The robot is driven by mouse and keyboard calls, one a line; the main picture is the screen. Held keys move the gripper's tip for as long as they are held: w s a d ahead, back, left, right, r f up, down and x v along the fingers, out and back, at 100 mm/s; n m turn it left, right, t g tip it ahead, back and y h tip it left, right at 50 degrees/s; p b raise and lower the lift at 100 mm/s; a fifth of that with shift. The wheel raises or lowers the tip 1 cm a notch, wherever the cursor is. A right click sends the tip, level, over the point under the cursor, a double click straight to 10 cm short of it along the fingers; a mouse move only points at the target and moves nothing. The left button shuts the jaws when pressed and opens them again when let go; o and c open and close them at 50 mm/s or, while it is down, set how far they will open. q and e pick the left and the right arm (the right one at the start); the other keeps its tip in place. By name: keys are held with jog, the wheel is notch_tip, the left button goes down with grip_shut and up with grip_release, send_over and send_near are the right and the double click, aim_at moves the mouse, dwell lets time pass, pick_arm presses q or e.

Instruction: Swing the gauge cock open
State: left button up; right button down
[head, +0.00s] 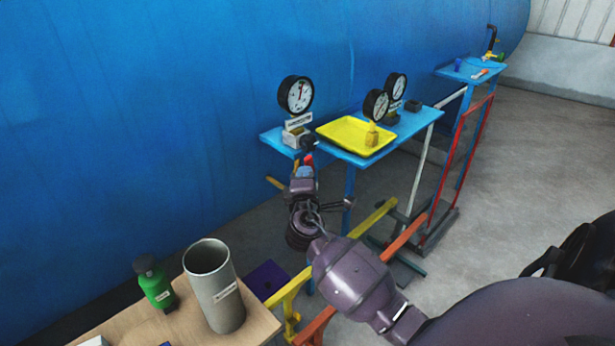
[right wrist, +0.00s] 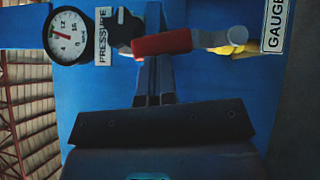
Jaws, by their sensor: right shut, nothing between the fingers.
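The pressure gauge (head: 296,94), a white dial in a black case, stands at the left end of a blue shelf. It also shows in the right wrist view (right wrist: 68,36), turned sideways. Below it is the gauge cock with a dark body (right wrist: 124,28) and a red lever (right wrist: 162,43). The red part also shows in the head view (head: 308,159), just above my right gripper (head: 304,172). My right gripper is shut and empty. My left gripper is out of view.
The blue shelf (head: 418,124) carries a yellow tray (head: 338,131) and two more gauges (head: 376,105). Yellow (head: 375,217) and orange (head: 403,240) rails lie below. A grey cylinder (head: 216,288) and green bottle (head: 157,290) stand on a wooden table at lower left. A blue tank wall rises behind.

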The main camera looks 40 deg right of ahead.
jog(key=shift+w+d+r+m+g+y+p, duration=0.15)
jog(key=shift+d+r+m+p, duration=0.1)
jog(key=shift+d+p, duration=0.15)
jog(key=shift+s+d+r+m+g+y+p, duration=0.1)
jog(key=shift+d+r+m+g+y+p, duration=0.15)
jog(key=shift+d, duration=0.2)
jog(key=shift+d+f, duration=0.1)
